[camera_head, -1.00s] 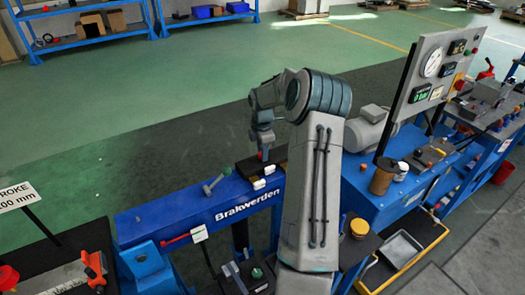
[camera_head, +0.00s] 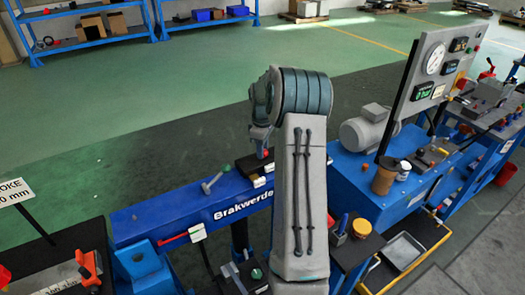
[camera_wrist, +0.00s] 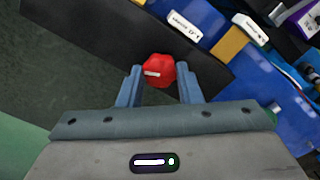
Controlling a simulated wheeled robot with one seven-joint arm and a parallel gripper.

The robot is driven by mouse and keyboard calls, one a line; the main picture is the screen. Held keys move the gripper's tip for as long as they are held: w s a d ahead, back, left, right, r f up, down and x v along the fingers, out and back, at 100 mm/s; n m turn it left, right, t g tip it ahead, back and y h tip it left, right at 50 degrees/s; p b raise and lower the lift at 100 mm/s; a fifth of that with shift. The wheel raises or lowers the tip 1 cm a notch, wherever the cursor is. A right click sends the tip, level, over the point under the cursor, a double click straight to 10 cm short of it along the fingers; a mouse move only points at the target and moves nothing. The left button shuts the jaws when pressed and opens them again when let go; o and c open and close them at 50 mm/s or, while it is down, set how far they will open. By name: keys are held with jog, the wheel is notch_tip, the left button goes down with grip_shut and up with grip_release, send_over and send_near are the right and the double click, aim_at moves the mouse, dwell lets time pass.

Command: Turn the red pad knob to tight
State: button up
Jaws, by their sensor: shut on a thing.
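The red pad knob (camera_wrist: 159,71) shows in the wrist view between the two blue-grey fingers of my gripper (camera_wrist: 160,69). It has a short white mark on its left part. The fingers are shut on the knob from both sides. In the head view my gripper is at the black block (camera_head: 246,167) on top of the blue beam (camera_head: 160,215). My arm hides part of that place, and the knob is only a tiny red spot there. I cannot read a tight mark for the knob.
White labels (camera_wrist: 184,26) lie beside the dark block in the wrist view. On the beam a grey T-handle (camera_head: 212,182) stands left of the block, and a red lever (camera_head: 172,239) is on its front. A grey motor (camera_head: 366,130) and gauge panel (camera_head: 430,80) stand to the right.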

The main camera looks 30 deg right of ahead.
jog(key=m+b, duration=0.1)
jog(key=m, duration=0.4)
jog(key=shift+m, duration=0.3)
jog(key=m+b, duration=0.1)
jog(key=m, duration=1)
jog(key=shift+d+r+m, duration=0.1)
jog(key=shift+m, duration=2.1)
jog(key=o, duration=1)
jog(key=shift+c, duration=0.2)
